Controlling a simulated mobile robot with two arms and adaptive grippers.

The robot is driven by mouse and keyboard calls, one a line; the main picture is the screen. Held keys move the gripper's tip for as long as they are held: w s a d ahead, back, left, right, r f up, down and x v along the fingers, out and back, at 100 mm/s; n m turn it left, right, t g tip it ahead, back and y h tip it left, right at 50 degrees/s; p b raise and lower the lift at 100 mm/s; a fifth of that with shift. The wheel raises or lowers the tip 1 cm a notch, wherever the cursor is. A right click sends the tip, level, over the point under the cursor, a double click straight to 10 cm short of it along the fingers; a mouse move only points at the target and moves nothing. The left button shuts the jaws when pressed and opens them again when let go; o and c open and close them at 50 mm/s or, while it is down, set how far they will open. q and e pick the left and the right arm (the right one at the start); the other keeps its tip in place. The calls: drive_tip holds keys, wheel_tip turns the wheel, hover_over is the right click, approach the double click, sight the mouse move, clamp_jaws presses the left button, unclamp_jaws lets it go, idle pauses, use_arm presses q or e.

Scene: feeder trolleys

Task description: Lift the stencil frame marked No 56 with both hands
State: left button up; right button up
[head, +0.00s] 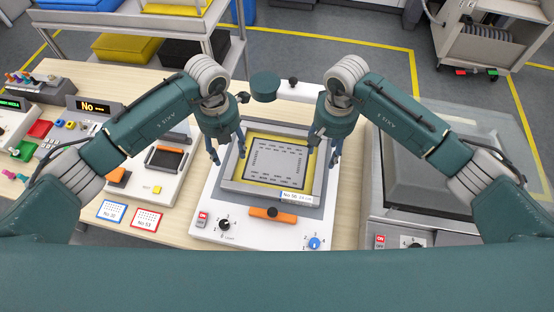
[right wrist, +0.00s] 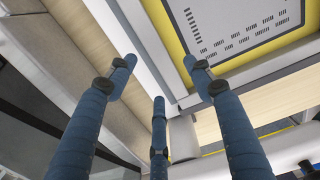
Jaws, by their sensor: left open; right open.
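The stencil frame marked No 56 (head: 229,184) is a grey frame with a yellow border and a grey slotted sheet. It lies on a white machine (head: 205,214) with its label at the lower right. My left gripper (head: 229,158) is open, pointing down at the frame's left side. My right gripper (head: 322,157) is open, pointing down at the frame's right side. In the right wrist view, the blue fingers of my right gripper (right wrist: 160,95) are spread, with the stencil frame (right wrist: 262,72) beyond them. I cannot tell whether any finger touches the frame.
The white machine has an orange handle (head: 272,213) and knobs in front. A grey lidded machine (head: 435,165) stands to the right. Cards No 32 (head: 112,210) and No 53 (head: 146,218) lie to the left. A shelf with a yellow bin (head: 126,49) stands behind.

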sight(230, 159)
use_arm(q)
drive_tip(key=shift+f, duration=2.25)
use_arm(e)
drive_tip(key=shift+f, duration=2.25)
use_arm(q)
clamp_jaws()
use_arm(e)
clamp_jaws()
use_arm(q)
drive_tip(key=shift+r, duration=0.1)
